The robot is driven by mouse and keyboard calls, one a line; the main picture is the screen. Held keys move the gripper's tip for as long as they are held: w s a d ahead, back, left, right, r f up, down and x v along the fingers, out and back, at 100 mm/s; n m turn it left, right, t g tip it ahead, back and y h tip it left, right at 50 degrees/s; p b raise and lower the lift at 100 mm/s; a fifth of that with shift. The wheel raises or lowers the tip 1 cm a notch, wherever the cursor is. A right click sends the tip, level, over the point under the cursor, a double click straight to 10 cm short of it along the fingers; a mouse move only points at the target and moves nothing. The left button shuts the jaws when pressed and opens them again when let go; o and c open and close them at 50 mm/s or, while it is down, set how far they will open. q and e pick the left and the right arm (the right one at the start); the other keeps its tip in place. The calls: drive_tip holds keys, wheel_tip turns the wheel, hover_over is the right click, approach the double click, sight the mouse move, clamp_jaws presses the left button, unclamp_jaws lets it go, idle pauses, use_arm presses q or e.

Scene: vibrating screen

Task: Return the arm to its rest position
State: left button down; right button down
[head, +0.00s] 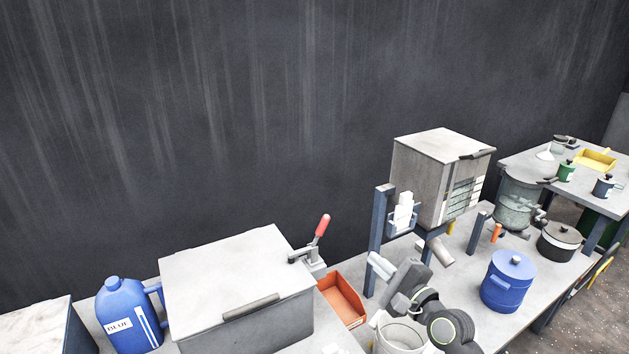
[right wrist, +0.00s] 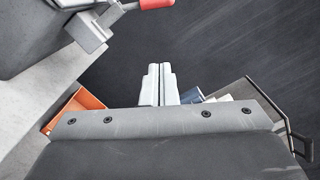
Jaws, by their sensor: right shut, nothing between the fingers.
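My right gripper (head: 380,265) is at the end of my dark grey arm, low at the centre right of the head view, above the bench. In the right wrist view its two pale fingers (right wrist: 158,84) stand side by side, shut, with nothing between them. It is apart from the orange tray and the blue post around it, as far as I can tell. My left gripper is in neither view.
A grey lidded box (head: 238,283) with a red-handled clamp (head: 321,226), a blue jug (head: 127,318) and an orange tray (head: 343,299) are left of the arm. A grey cabinet (head: 432,180) and blue canister (head: 508,281) are right. A dark wall stands behind.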

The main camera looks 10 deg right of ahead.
drive_tip(key=s+f+n+g+h, duration=0.3)
drive_tip(key=s+f+n+g, duration=0.3)
drive_tip(key=s+f+n, duration=0.65)
drive_tip(key=s+d+f+n+g+h, duration=0.2)
drive_tip(key=s+d+n+g+h, duration=0.15)
drive_tip(key=s, duration=0.85)
drive_tip(key=s+d+f+n+g+h, duration=0.2)
drive_tip(key=s+d+n+g, duration=0.15)
drive_tip(key=s, duration=0.85)
wheel_tip(320, 180, down, 25)
drive_tip(key=d+g, duration=0.1)
drive_tip(key=d, duration=0.1)
drive_tip(key=s+a+f+g, duration=0.1)
drive_tip(key=s+f, duration=1.3)
drive_tip(key=f, duration=0.2)
drive_tip(key=shift+s+g+y, duration=0.3)
drive_tip(key=shift+s+y, duration=0.05)
drive_tip(key=shift+m, duration=0.25)
